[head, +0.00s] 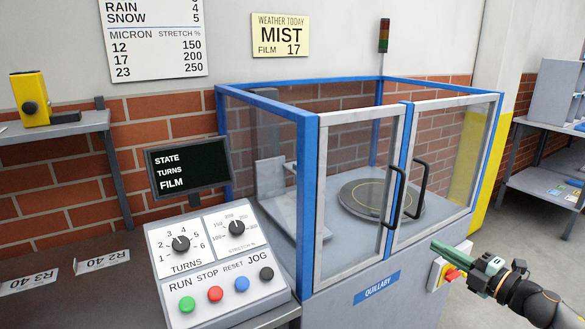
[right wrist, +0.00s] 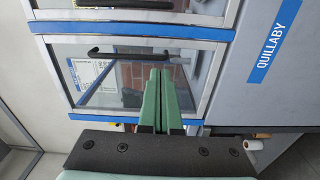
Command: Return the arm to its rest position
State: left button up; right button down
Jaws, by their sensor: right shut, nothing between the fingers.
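My right gripper (head: 445,248) comes in from the lower right in the head view, its green fingers together and empty. It is in front of the wrapping machine's right door, near a small yellow box with a red button (head: 452,273), which it partly overlaps in the picture. In the right wrist view the gripper (right wrist: 160,75) shows its green fingers pressed together, pointing toward the machine's glazed door (right wrist: 100,75). No object is held. My left gripper is not in view.
The blue-framed machine (head: 221,140) has both doors closed, with a round turntable (head: 381,200) inside. A control panel (head: 215,262) with dials and buttons stands left, under a dark screen (head: 188,165). Shelves (head: 545,185) stand at the right. Open floor (head: 520,245) lies between machine and shelves.

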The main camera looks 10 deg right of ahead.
jog(key=s+a+f+m+g+h+p, duration=0.1)
jog(key=s+a+f+m+h+p, duration=0.1)
jog(key=s+a+f+m, duration=0.5)
jog(key=s+a+f+m+h+p, duration=0.1)
jog(key=s+a+f+m+p, duration=0.15)
jog(key=a+f, duration=0.45)
jog(key=s+a+f+m+g+h+p, duration=0.1)
jog(key=s+a+f+m+g+p, duration=0.1)
jog(key=s, duration=0.8)
jog(key=s+a+f+m+g+h+p, duration=0.1)
jog(key=s+a+f+m+g, duration=0.3)
jog(key=s+a+f+m, duration=0.3)
jog(key=s+a+m, duration=0.1)
jog(key=s+m, duration=0.1)
jog(key=shift+s+a+p, duration=0.25)
jog(key=shift+s+p, duration=0.1)
jog(key=shift+f, duration=0.1)
